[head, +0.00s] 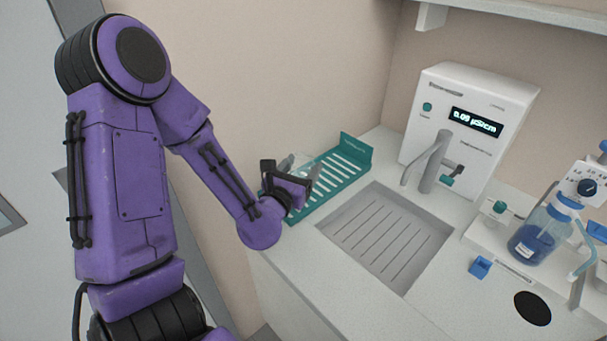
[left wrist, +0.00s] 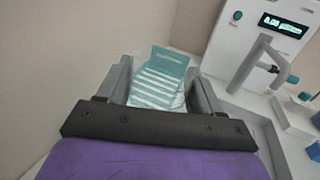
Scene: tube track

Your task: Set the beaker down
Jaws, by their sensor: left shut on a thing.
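My left gripper (head: 289,177) is shut on a clear glass beaker (head: 291,162), which shows only in part behind the fingers in the head view. The gripper is over the near left part of the teal slatted rack (head: 350,151). In the left wrist view the beaker (left wrist: 177,101) is a faint clear outline between the two grey fingers (left wrist: 158,93), with the rack (left wrist: 160,73) seen through and past it. The beaker's base is hidden, so I cannot tell whether it touches the rack. My right gripper is not in view.
A sunken slotted sink (head: 392,237) lies right of the rack. A white dispenser (head: 465,125) with a tap and lit display stands behind it. A bottle of blue liquid (head: 537,243), a small blue block (head: 480,267) and a round black hole (head: 532,308) are at the right.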

